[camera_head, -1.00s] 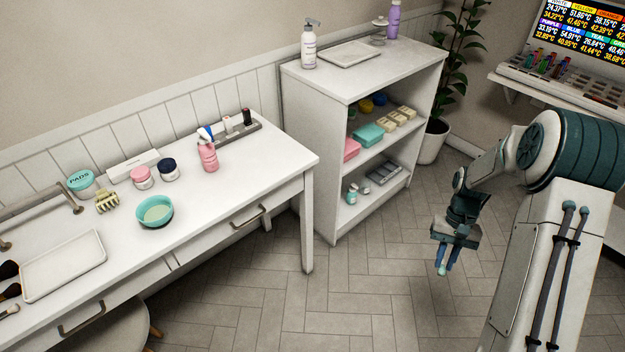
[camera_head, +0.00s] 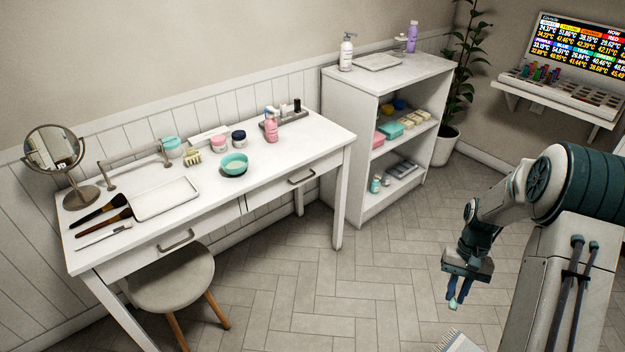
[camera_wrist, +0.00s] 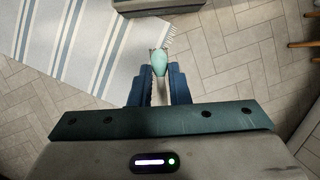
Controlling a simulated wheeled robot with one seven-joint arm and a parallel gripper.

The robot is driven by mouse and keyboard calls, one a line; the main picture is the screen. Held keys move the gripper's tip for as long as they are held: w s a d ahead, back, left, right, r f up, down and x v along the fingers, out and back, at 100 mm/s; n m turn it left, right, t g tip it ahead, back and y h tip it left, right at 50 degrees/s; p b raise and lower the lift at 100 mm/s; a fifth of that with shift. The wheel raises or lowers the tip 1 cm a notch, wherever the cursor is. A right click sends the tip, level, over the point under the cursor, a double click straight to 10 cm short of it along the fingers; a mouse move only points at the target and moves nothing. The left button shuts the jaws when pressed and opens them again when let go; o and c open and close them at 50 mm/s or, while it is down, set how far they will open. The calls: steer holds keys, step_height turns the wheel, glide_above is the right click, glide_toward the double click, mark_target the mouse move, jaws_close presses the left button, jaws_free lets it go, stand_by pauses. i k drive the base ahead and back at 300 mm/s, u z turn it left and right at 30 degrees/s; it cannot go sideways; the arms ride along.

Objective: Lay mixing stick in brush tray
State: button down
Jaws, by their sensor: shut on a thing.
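My gripper (camera_head: 458,290) hangs over open floor at the right of the head view, well away from the table. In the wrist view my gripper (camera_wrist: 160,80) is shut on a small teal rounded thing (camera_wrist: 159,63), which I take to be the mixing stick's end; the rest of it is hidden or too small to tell. A shallow white rectangular tray (camera_head: 167,197), likely the brush tray, lies empty on the white table. Several brushes (camera_head: 104,213) lie on the table to its left. My gripper is far to the right of this tray.
A teal bowl (camera_head: 235,168), pink bottle (camera_head: 271,128) and jars stand on the table (camera_head: 300,152). A stool (camera_head: 172,280) stands at its front, a round mirror (camera_head: 60,165) at its left end. A shelf (camera_head: 350,150) carries another tray (camera_head: 378,62). A striped rug (camera_wrist: 75,40) covers floor.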

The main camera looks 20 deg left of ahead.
mark_target(164, 198)
steer(key=u, duration=2)
